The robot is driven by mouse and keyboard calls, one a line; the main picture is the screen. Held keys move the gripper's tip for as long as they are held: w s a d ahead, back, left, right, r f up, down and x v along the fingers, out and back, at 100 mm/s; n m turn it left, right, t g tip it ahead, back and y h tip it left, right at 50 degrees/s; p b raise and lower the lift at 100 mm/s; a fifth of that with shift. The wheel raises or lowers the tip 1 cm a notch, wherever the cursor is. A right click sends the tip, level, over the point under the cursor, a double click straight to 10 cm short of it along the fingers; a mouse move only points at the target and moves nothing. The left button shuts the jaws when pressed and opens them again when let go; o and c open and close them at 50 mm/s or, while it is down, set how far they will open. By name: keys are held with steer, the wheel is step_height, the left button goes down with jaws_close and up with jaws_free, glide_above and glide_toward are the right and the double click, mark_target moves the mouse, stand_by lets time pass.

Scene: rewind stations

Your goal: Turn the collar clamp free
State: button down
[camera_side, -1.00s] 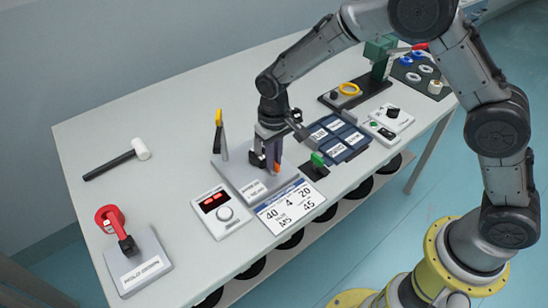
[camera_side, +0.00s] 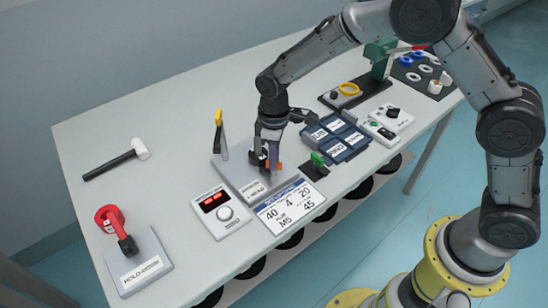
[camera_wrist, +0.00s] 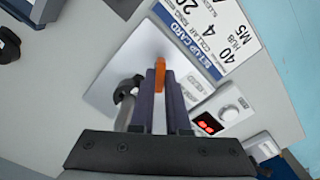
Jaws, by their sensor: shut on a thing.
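A grey plate (camera_side: 233,177) with a label lies mid-table. A dark, rounded clamp part (camera_side: 256,158) stands on it, and it shows in the wrist view (camera_wrist: 125,88) left of the fingers. An orange piece (camera_side: 279,166), seemingly the collar clamp's lever, sticks out beside the jaws; its end also shows in the wrist view (camera_wrist: 160,46). My gripper (camera_side: 272,168) points down over the plate, shut on the orange piece, with its two fingers on either side of it in the wrist view (camera_wrist: 160,80). The fingers hide most of the collar clamp.
A setup card (camera_side: 290,206) and a box with a red display (camera_side: 221,211) lie in front of the plate. A yellow-tipped upright tool (camera_side: 220,135) stands behind it. Blue bins (camera_side: 336,137) are close on the right. A mallet (camera_side: 118,158) lies on the left.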

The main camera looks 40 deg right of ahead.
steer(key=n, duration=0.5)
steer(key=shift+r+n, duration=0.1)
steer(key=shift+n, duration=2.4)
steer(key=c, duration=0.9)
jaws_free()
step_height(320, 180, up, 14)
steer(key=shift+d, duration=0.1)
